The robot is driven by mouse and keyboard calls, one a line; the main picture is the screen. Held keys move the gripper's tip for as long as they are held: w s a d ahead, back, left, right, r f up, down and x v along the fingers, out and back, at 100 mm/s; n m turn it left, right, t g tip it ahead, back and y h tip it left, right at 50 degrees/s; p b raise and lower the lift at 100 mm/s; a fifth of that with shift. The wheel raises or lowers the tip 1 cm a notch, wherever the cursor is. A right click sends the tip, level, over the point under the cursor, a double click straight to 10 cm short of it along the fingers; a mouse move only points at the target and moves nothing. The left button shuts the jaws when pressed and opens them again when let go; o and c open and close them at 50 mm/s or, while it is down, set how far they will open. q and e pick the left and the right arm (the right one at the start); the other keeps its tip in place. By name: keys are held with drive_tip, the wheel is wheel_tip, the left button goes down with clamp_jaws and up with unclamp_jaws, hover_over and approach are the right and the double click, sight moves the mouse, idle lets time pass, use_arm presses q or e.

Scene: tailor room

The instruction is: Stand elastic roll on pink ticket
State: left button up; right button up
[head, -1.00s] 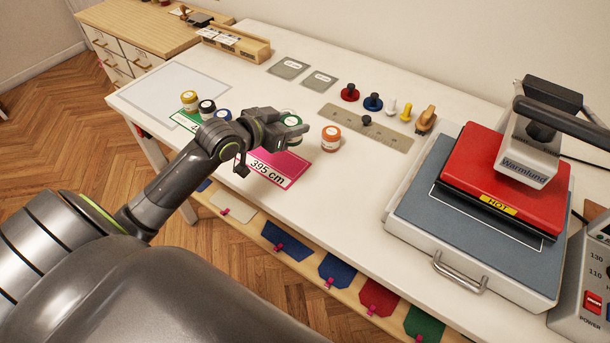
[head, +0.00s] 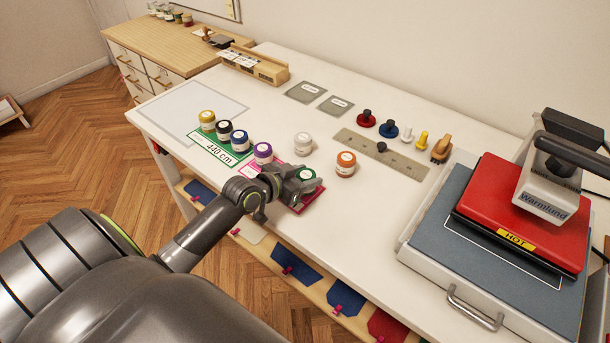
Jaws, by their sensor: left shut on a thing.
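The gripper hides much of the ticket and the roll's lower part, so I cannot tell whether the roll touches the ticket. A purple-topped roll (head: 263,152) stands at the ticket's left end. A white roll (head: 303,143) and an orange-topped roll (head: 346,163) stand behind and to the right. My right gripper is not in view.
A green 440 cm ticket (head: 218,152) bears yellow (head: 207,120), black (head: 224,132) and blue (head: 239,140) rolls. A metal ruler (head: 392,158) lies right of the orange roll. A heat press marked HOT (head: 500,205) fills the right side.

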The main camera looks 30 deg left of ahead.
use_arm(q)
drive_tip(key=o, duration=1)
drive_tip(key=shift+f, duration=0.1)
drive_tip(key=shift+r, duration=0.2)
drive_tip(key=v, duration=1.2)
drive_tip(key=shift+p, duration=0.35)
drive_tip(key=shift+f, duration=0.1)
